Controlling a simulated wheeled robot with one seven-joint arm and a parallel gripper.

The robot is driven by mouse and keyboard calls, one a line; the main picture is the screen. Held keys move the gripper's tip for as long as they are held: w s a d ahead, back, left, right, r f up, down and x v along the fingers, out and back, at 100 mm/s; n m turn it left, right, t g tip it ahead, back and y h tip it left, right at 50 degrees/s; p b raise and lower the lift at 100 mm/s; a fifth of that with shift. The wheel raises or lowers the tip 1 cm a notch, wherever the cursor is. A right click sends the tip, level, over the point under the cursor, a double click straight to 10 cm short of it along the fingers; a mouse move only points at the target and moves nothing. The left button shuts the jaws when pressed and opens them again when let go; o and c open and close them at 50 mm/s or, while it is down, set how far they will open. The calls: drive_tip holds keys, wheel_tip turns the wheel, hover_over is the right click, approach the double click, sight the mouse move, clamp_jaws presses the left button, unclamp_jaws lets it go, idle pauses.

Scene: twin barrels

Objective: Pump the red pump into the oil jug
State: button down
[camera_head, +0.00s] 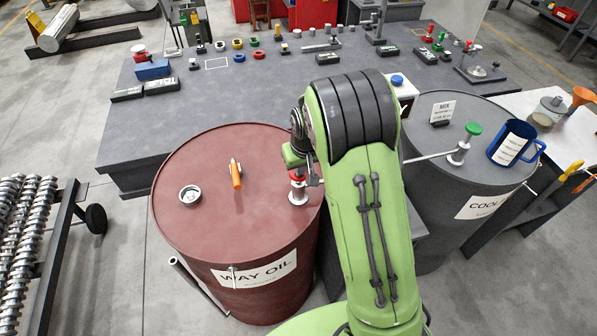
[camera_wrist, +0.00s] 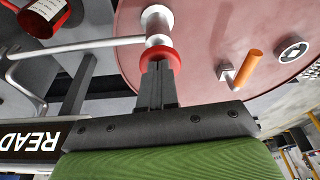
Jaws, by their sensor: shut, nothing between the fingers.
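The red-topped pump (camera_head: 297,178) stands on the red WAY OIL barrel (camera_head: 222,160), near its right edge. In the wrist view, its red knob (camera_wrist: 175,57) is right at my fingertips and its pale spout (camera_wrist: 100,44) runs left. My gripper (camera_wrist: 158,66) is shut and empty, its fingers together against or just over the knob; contact is hard to judge. A red jug with a white label (camera_wrist: 52,24) shows at the wrist view's upper left, partly cut off, near the spout side. My arm hides it in the head view.
A grey coolant barrel (camera_head: 475,180) stands at right with a green-topped pump (camera_head: 462,145) and a blue jug (camera_head: 506,153). An orange-handled valve (camera_head: 236,174) and a round cap (camera_head: 190,195) are on the red barrel's lid. A cluttered grey table (camera_head: 130,140) lies behind.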

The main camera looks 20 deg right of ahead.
drive_tip(key=s+v, duration=0.2)
drive_tip(key=v, duration=1.5)
drive_tip(key=shift+s+f+p, duration=0.15)
drive_tip(key=shift+s+p, duration=0.2)
idle(2.0)
